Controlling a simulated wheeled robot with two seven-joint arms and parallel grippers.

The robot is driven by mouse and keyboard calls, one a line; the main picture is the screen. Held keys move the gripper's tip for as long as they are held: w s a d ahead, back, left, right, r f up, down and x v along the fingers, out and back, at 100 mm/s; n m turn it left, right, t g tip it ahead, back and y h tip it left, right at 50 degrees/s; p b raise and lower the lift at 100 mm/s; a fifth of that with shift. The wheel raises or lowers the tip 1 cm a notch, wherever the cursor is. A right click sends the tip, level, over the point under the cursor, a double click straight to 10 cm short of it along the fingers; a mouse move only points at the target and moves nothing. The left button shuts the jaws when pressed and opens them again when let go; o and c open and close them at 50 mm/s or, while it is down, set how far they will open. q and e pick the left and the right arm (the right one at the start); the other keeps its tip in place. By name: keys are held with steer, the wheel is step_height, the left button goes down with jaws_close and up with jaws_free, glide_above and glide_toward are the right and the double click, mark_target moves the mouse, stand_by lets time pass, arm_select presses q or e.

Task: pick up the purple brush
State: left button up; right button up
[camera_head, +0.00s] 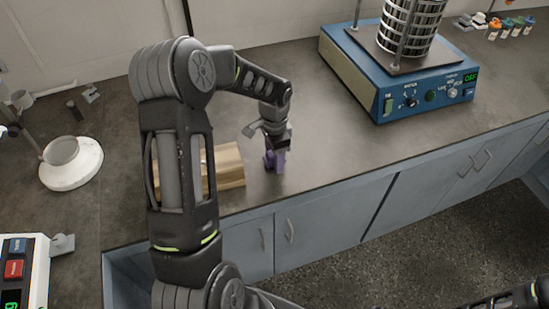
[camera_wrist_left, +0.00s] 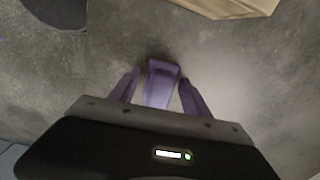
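The purple brush (camera_head: 279,160) is near the front edge of the counter, just right of a wooden block. My left gripper (camera_head: 273,150) points down over it. In the left wrist view, the brush (camera_wrist_left: 161,84) lies between the two fingers of my left gripper (camera_wrist_left: 159,92). A gap shows on each side of the brush, so the gripper is open around it and not shut on it. The brush's lower end is hidden by the gripper body in that view. My right gripper does not show; only part of an arm is at the bottom right.
The wooden block (camera_head: 230,166) stands close to the left of the brush, partly behind my arm. A blue sieve shaker (camera_head: 350,66) stands at the back right. A white round-based stand (camera_head: 70,180) and a scale (camera_head: 37,272) are at left. The counter between brush and shaker is clear.

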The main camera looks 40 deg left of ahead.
arm_select(q)
jaws_close()
stand_by(0.4)
step_height(320, 180, up, 10)
steer(key=shift+r+b, duration=0.1)
steer(key=shift+b, duration=0.7)
steer(key=shift+c, duration=2.4)
jaws_free()
steer(key=c, duration=0.6)
steer(key=shift+o, duration=0.2)
steer(key=w+d+n, duration=0.2)
steer(key=d+n, duration=0.1)
steer(key=d, duration=0.5)
steer(key=w+d+n, duration=0.2)
steer(key=d+n, duration=0.1)
steer(key=d, duration=0.6)
steer(key=shift+f, duration=0.45)
